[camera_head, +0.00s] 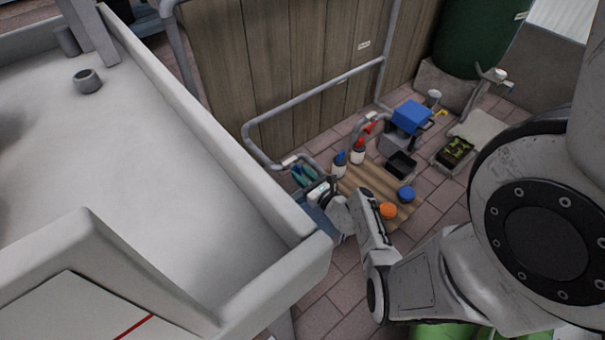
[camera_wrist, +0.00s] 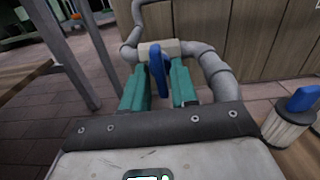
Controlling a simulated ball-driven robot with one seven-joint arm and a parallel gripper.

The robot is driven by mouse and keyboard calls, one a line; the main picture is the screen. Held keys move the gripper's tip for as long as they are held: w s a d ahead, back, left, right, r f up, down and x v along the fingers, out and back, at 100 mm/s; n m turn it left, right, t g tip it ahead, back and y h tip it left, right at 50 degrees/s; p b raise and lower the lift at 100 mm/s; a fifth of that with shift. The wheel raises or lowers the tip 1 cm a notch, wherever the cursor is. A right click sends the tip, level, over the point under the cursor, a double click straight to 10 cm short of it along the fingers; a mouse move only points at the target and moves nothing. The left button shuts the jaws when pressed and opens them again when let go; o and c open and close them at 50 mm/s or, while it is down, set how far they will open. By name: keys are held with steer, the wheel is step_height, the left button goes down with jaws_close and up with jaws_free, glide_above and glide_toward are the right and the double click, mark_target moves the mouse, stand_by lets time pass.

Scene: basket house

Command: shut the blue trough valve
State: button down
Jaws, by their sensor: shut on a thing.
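The blue trough valve shows in the wrist view as a narrow blue handle (camera_wrist: 158,74) on a pale valve body (camera_wrist: 172,47), set in a bent grey pipe (camera_wrist: 214,72). The handle's long side runs up and down in that picture, across the short run of pipe. My gripper (camera_wrist: 160,84) has its two teal fingers on either side of the handle and is shut on it. In the head view my gripper (camera_head: 304,175) is low beside the trough's right edge, at the pipe's end. The handle is small there and partly hidden by the fingers.
The big pale trough (camera_head: 150,180) fills the left. A wooden fence (camera_head: 270,65) stands behind the pipe. A blue-topped bottle (camera_head: 339,165), a red-topped bottle (camera_head: 358,152), an orange lid (camera_head: 388,211) and a blue lid (camera_head: 406,194) are close on the right.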

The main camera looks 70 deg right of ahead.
steer(key=shift+f+m, duration=0.1)
steer(key=shift+m, duration=0.3)
steer(key=c, duration=1.2)
jaws_free()
steer(key=shift+o, duration=0.2)
steer(key=shift+s+a, duration=0.1)
steer(key=shift+s, duration=0.05)
steer(key=p+v, duration=0.3)
steer(key=v, duration=0.7)
steer(key=shift+s, duration=0.25)
steer(key=shift+a, duration=0.15)
